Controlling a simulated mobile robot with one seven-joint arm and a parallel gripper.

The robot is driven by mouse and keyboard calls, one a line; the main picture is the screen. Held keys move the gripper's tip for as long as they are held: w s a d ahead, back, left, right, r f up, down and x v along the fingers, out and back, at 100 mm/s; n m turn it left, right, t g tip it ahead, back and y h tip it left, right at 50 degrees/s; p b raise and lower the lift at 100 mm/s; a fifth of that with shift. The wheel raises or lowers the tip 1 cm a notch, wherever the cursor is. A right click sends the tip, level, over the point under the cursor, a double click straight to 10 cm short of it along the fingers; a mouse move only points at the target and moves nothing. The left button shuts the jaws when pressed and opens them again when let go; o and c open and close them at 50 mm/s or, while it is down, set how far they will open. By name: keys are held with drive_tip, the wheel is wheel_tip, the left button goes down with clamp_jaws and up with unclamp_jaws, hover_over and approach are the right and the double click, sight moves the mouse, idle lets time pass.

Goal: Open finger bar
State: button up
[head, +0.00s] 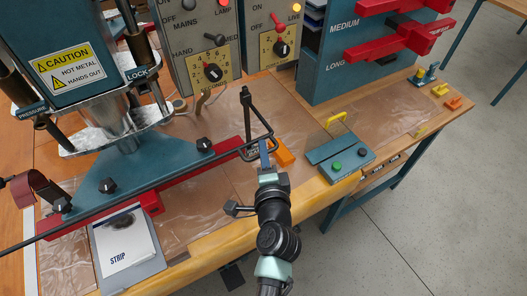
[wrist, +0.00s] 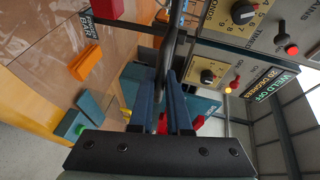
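The finger bar is a long dark bar over the blue welder base, with a black loop handle (head: 258,145) at its right end. A "BAR" label (wrist: 84,23) is at the left edge of the wrist view. My gripper (head: 265,150) reaches up from the front to this handle. In the wrist view, the dark handle rod (wrist: 174,42) runs down between my two blue fingers (wrist: 163,85). They are close together and look shut on the rod, though the contact is partly hidden. In the head view, the bar lies low along the red strip (head: 190,175).
An orange block (head: 284,154) lies just right of my gripper. Control panels (head: 205,50) and a rack with red bars (head: 390,40) stand behind. A white strip pad (head: 125,245) is at front left.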

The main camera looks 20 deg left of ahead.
drive_tip(key=o, duration=0.3)
drive_tip(key=shift+o, duration=0.2)
drive_tip(key=b+v, duration=0.2)
drive_tip(key=v, duration=1.1)
